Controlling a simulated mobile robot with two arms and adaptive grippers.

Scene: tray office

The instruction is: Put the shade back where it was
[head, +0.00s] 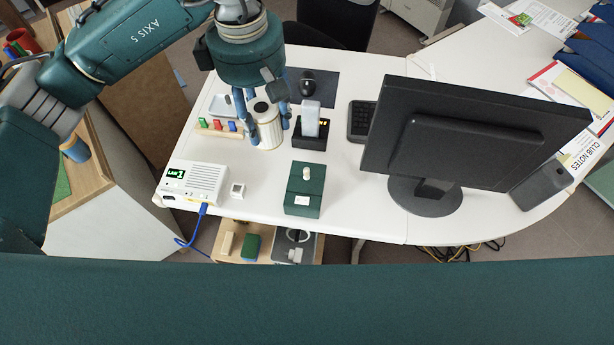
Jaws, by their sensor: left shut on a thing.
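The shade appears to be the cream cylinder (267,134) with a dark round opening in its top, upright over the left part of the white desk. My left gripper (264,119) comes down from above with its blue fingers on either side of the cylinder, shut on it. I cannot tell whether its bottom touches the desk. A dark green box (304,199) with a cream knob (307,173) on top stands on the desk, to the right and nearer. My right gripper is not in view.
A black stand with a grey-white upright block (311,118) is close right of the shade. A rack with coloured pieces (218,128) is close left. A white router (194,184) and small white cube (238,190) stand nearer. A monitor (470,140) fills the right; white desk (265,172) is clear between.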

